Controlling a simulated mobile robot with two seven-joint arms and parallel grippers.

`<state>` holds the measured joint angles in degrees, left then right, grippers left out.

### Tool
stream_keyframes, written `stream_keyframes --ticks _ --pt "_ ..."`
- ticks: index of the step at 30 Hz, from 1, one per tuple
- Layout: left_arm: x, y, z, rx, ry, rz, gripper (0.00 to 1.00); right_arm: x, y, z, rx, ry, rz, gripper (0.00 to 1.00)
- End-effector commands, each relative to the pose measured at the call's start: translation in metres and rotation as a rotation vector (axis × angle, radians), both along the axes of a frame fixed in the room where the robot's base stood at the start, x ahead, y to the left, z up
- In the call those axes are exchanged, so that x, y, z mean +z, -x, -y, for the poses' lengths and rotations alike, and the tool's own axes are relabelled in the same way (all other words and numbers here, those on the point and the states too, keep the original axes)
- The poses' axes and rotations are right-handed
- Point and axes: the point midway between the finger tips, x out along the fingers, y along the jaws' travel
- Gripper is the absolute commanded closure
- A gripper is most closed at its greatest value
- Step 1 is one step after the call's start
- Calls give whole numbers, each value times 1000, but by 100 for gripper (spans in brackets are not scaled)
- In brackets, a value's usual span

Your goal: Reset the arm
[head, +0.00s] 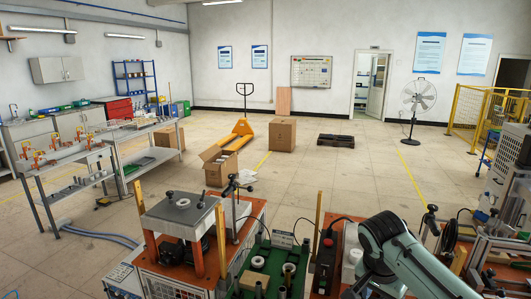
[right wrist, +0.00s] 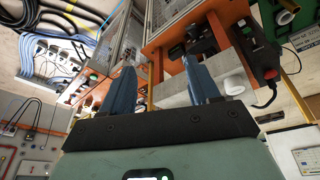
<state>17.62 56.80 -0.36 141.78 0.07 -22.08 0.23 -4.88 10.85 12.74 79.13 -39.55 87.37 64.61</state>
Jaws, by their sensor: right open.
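My right arm (head: 405,255), pale green with dark joints, comes into the head view at the bottom right, over the near workbench. Its gripper does not show clearly there. In the right wrist view my right gripper (right wrist: 160,75) has two blue fingers spread wide apart, with nothing held between them. Beyond the fingers are an orange-framed machine (right wrist: 205,22) and a pale block with a white round part (right wrist: 233,82). The fingers overlap these in the picture; whether they touch cannot be told. My left arm and gripper are not in view.
A grey-topped orange machine (head: 180,214) stands at the near left of the bench. A box with a red button (head: 327,243) stands by my right arm. Cartons (head: 283,134) and an orange pallet truck (head: 240,132) stand beyond on open floor.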

Motion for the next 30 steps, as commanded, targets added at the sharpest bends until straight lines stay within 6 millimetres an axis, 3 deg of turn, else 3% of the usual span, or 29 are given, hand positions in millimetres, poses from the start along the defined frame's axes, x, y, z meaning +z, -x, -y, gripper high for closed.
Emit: stream_keyframes --ticks 1,3,8,12,14,18,21,24,27,30 --pt "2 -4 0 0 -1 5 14 -33 -12 -9 67 -21 -38 39" --pt "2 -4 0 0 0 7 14 -77 -23 -22 162 -61 -74 39" --pt "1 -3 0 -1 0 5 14 -195 -26 -55 366 -198 -147 39" --pt "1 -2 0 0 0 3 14 -297 -1 -84 491 -345 -181 39" --pt "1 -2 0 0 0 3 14 -338 17 -96 529 -407 -184 39" --pt "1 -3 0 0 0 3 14 -423 79 -118 564 -529 -173 39" --pt "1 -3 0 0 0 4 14 -466 129 -126 558 -569 -156 39" --pt "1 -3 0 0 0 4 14 -492 174 -128 547 -569 -152 39" --pt "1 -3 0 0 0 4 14 -504 205 -126 541 -551 -153 39" --pt "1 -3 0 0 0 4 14 -509 221 -125 541 -533 -153 39"
